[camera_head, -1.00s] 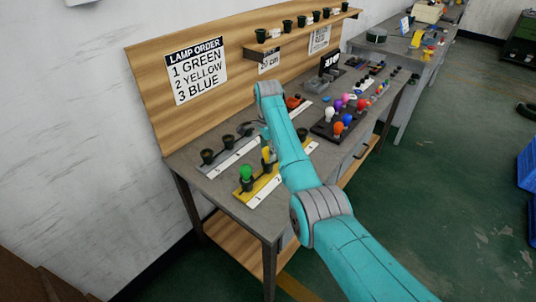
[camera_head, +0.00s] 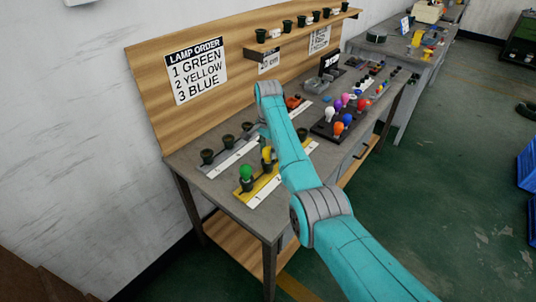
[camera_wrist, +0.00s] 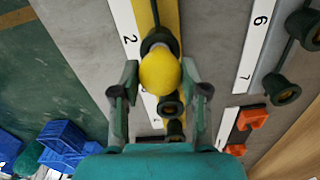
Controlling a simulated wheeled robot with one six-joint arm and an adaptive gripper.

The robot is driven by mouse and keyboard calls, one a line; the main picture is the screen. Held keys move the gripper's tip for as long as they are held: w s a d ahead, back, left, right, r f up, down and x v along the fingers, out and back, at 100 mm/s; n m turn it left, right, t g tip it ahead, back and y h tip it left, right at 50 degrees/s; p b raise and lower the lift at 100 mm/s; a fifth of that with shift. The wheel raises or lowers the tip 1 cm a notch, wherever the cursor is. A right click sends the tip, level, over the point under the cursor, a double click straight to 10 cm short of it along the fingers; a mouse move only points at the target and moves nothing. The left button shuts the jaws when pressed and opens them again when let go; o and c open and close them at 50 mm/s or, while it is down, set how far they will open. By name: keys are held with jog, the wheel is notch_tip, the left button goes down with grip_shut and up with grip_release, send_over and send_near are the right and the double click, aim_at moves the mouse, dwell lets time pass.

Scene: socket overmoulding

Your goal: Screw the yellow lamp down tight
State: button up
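The yellow lamp (camera_wrist: 160,72) stands in a dark socket (camera_wrist: 158,42) on the yellow-edged strip, near the label 2.
Empty dark sockets (camera_head: 207,156) stand on a grey strip behind. Other coloured bulbs (camera_head: 347,118) fill a dark tray at the right. Orange parts (camera_wrist: 251,117) lie near the strips. The lamp order sign (camera_head: 195,70) reads green, yellow, blue.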

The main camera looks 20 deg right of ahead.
jog(key=shift+m, duration=0.5)
jog(key=shift+c, duration=0.4)
jog(key=o, duration=0.6)
jog(key=shift+m, duration=0.5)
jog(key=shift+c, duration=0.2)
jog(key=o, duration=0.5)
notch_tip(320, 180, up, 12)
